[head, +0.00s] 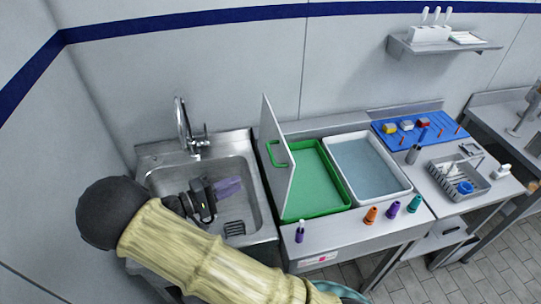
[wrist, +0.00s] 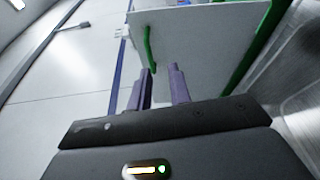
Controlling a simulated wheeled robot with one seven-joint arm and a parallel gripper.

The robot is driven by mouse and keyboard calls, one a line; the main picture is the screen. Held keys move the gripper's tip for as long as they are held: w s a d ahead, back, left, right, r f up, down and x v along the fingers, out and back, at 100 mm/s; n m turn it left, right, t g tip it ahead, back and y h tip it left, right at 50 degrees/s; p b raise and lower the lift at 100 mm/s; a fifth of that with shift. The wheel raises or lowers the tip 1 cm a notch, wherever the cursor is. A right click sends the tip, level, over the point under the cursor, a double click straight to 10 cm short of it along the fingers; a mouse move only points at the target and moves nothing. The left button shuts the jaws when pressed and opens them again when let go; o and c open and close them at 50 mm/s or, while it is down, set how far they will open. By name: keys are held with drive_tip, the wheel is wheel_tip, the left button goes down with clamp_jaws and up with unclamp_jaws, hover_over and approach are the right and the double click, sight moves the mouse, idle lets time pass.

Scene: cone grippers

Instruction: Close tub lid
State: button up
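The green tub (head: 325,190) is set in the counter right of the sink. Its pale lid (head: 274,121) stands upright, open, along the tub's left side, with a green handle (head: 279,154) on it. In the wrist view the lid (wrist: 195,45) fills the upper middle, with green strips at both sides. My gripper (head: 238,184) is over the sink, left of the lid, its purple fingers pointing toward it. In the wrist view the fingers (wrist: 160,70) are apart with nothing between them. I cannot tell the exact gap between the fingertips and the lid.
The steel sink (head: 236,214) with a tall faucet (head: 183,125) lies under my gripper. A white tub (head: 405,183) of water is right of the green one. A blue board (head: 398,140) is farther right.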

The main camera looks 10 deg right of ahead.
sight(271, 153)
drive_tip(key=a, duration=0.1)
drive_tip(key=a+t, duration=0.2)
drive_tip(key=shift+w+r+h, duration=0.3)
drive_tip(key=shift+w+h, duration=0.05)
drive_tip(key=shift+h, duration=0.05)
drive_tip(key=shift+d, duration=0.1)
drive_tip(key=p+x, duration=0.7)
drive_tip(key=x, duration=1)
drive_tip(key=shift+w+r, duration=0.1)
drive_tip(key=shift+r, duration=0.1)
drive_tip(key=shift+d+f, duration=0.1)
drive_tip(key=shift+d, duration=0.05)
clamp_jaws()
